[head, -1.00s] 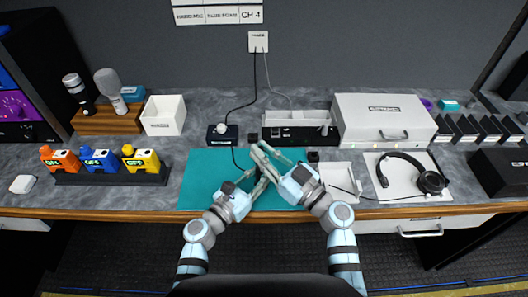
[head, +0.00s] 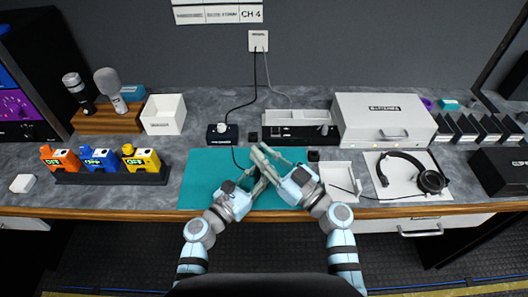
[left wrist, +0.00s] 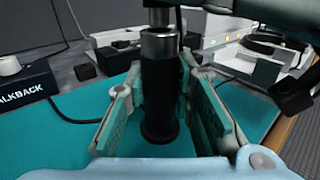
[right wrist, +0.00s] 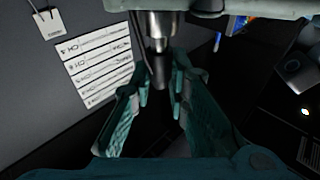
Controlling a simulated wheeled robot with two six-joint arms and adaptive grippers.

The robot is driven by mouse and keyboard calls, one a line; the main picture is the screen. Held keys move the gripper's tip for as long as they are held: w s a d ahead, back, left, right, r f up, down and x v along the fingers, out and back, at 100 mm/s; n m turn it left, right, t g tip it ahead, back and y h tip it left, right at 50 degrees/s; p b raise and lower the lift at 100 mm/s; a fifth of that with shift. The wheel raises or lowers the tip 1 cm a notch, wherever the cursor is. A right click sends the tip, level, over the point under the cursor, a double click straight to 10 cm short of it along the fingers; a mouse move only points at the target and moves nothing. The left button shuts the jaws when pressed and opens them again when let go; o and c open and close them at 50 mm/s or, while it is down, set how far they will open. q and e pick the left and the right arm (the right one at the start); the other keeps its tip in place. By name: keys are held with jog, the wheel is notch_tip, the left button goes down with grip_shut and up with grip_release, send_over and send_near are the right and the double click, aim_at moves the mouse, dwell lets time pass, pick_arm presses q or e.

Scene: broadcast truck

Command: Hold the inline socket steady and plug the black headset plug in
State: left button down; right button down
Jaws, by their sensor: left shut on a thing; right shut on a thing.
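My left gripper (left wrist: 155,120) is shut on the inline socket (left wrist: 158,95), a black cylinder with a silver collar, upright between its fingers in the left wrist view. A narrower dark and silver part is in line above the collar. My right gripper (right wrist: 160,95) is shut on the black headset plug (right wrist: 161,72), which shows dark between its fingers in the right wrist view, with a silver piece beyond it. In the head view the left gripper (head: 257,181) and right gripper (head: 262,155) meet over the teal mat (head: 205,175). Their fingers hide the joint; I cannot tell how deep the plug sits.
A talkback box (head: 222,133) with a cable stands behind the mat. A headset (head: 415,172) lies on a white pad at right, its cable running left past a small white tray (head: 340,178). A white case (head: 385,120) stands behind. The mat's left part is clear.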

jog(key=shift+f, duration=0.25)
jog(key=shift+f, duration=0.5)
jog(key=c, duration=1.5)
grip_release()
jog(key=shift+o, duration=0.2)
jog(key=v, duration=1.2)
